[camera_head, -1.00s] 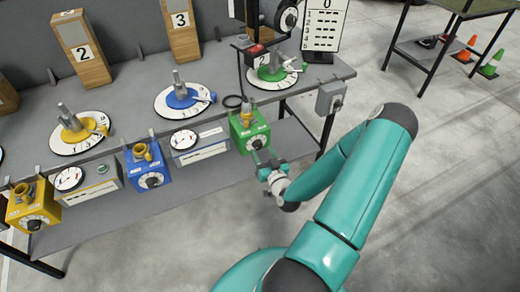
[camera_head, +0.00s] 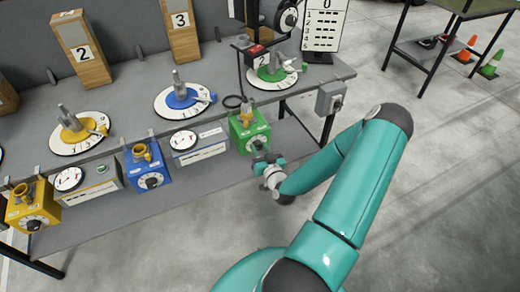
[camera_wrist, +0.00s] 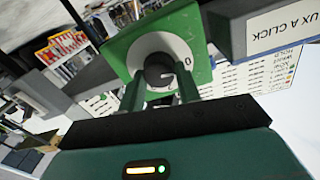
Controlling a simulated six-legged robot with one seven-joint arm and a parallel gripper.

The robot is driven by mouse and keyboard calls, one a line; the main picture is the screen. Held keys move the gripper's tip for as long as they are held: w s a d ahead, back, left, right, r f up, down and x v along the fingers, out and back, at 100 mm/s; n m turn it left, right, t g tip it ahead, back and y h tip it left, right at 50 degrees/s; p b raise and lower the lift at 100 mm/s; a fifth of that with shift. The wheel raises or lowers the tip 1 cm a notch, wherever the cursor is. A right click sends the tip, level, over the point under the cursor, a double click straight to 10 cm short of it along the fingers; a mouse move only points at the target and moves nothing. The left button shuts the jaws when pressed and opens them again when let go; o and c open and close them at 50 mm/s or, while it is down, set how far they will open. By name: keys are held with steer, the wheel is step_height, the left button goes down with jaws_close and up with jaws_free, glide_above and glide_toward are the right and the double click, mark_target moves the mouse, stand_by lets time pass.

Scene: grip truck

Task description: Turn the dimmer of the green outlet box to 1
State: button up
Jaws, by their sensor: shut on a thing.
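The green outlet box (camera_head: 247,132) hangs at the front edge of the grey bench, with a round white dial on its front. In the wrist view the green box (camera_wrist: 203,62) is close and tilted, and its dark dimmer knob (camera_wrist: 158,70) sits in the middle of the dial. A "0" mark shows on the dial to the right of the knob. My gripper (camera_head: 262,156) is at the front of the box. In the wrist view my gripper (camera_wrist: 160,88) has its two green fingers on either side of the knob, shut on it. The fingers hide part of the dial's lower side.
A blue outlet box (camera_head: 147,165) and a yellow one (camera_head: 33,205) hang farther left on the bench (camera_head: 130,100). Gauge boxes stand between them. A grey box (camera_head: 330,97) is fixed at the bench's right end.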

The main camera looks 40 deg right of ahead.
steer(key=shift+m, duration=0.3)
steer(key=m, duration=0.3)
steer(key=shift+s+m, duration=0.1)
steer(key=shift+m, duration=1.9)
steer(key=o, duration=1)
steer(key=shift+c, duration=0.2)
steer(key=v, duration=1.3)
steer(key=shift+s+r, duration=0.2)
steer(key=shift+s, duration=0.15)
